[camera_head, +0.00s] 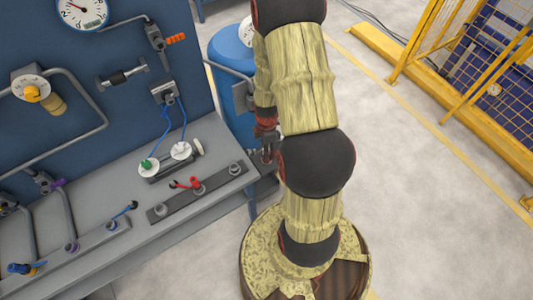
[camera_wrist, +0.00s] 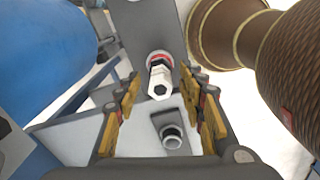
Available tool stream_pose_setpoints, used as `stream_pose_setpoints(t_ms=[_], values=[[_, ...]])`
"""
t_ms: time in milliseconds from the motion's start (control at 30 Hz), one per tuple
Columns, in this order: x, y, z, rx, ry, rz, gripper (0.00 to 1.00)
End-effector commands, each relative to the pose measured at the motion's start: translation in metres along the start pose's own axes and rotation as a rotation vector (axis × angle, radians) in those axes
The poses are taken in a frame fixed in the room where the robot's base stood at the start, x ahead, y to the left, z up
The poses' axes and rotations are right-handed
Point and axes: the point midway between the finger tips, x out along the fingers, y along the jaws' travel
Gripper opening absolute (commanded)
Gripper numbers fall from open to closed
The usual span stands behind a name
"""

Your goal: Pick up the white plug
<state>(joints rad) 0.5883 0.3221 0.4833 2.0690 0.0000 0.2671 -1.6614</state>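The white plug (camera_wrist: 160,80) shows in the wrist view as a short white piece with a hexagonal end and a red ring. It stands out from a grey surface. My gripper (camera_wrist: 164,92) is open, with yellow-padded fingers on both sides of the plug's line of view. I see gaps on both sides and no clear contact; the depth between them is hard to tell. In the head view my gripper (camera_head: 267,146) is beyond the workbench's right end, partly hidden by my arm. I cannot make out this plug there.
The grey workbench (camera_head: 105,205) carries a dark socket strip (camera_head: 218,178), a red-handled valve (camera_head: 190,183) and a small white piece (camera_head: 198,147). A blue tank (camera_head: 232,48) stands close behind my gripper. A socket (camera_wrist: 172,138) lies near the plug. Yellow fencing (camera_head: 425,45) is at right.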

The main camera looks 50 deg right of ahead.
Motion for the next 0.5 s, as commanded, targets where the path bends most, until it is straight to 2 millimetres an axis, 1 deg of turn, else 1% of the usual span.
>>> stream_pose_setpoints(t_ms=[67,500], values=[[-0.0001,0.0,0.0,0.0,0.0,0.0,0.34],[-0.0002,0.0,0.0,0.0,0.0,0.0,0.09]])
